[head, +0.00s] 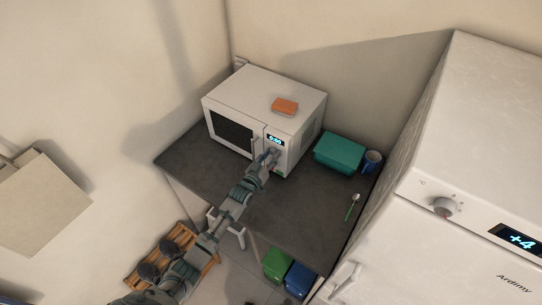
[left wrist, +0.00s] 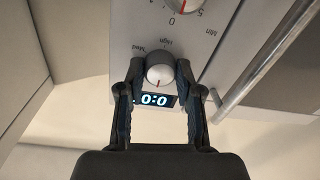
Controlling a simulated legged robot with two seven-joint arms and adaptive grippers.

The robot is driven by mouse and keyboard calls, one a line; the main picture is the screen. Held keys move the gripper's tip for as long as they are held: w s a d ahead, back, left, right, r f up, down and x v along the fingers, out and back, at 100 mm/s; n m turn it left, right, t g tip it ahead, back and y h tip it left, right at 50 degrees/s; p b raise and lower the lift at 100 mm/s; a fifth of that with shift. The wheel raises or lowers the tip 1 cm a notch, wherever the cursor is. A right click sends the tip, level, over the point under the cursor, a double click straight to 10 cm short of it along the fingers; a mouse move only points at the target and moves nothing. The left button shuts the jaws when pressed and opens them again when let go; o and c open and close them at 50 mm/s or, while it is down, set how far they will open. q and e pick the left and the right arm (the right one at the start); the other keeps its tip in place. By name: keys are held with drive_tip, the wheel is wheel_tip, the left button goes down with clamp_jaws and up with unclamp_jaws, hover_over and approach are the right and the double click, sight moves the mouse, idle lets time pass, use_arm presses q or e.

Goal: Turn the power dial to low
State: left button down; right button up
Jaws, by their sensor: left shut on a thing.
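The white microwave (head: 265,112) stands on the dark counter, with its control panel at the right of its front. In the left wrist view the panel appears upside down. The round white power dial (left wrist: 160,75) sits between the lit display (left wrist: 154,100) and the labels "High" and "Med". A red mark shows on the dial's display side; the "Low" label is not visible. My left gripper (left wrist: 160,70) is shut on the dial, one finger on each side. In the head view, my left gripper (head: 268,158) is at the panel just below the display.
Another dial (left wrist: 185,3) with numbers lies beyond the power dial. The door handle (left wrist: 240,75) runs close by. An orange block (head: 285,105) lies on the microwave. A teal box (head: 339,153), a blue mug (head: 372,162) and a spoon (head: 352,207) are on the counter (head: 285,212). A fridge (head: 470,130) stands right.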

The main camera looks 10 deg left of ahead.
use_arm(q)
drive_tip(key=shift+s+f, duration=0.1)
drive_tip(key=shift+f, duration=0.45)
drive_tip(key=c, duration=0.9)
unclamp_jaws()
drive_tip(key=shift+o, duration=0.7)
drive_tip(key=shift+r, duration=0.25)
drive_tip(key=v, duration=1.1)
drive_tip(key=shift+s+a, duration=0.2)
drive_tip(key=shift+s, duration=0.1)
drive_tip(key=shift+s+d+f, duration=0.1)
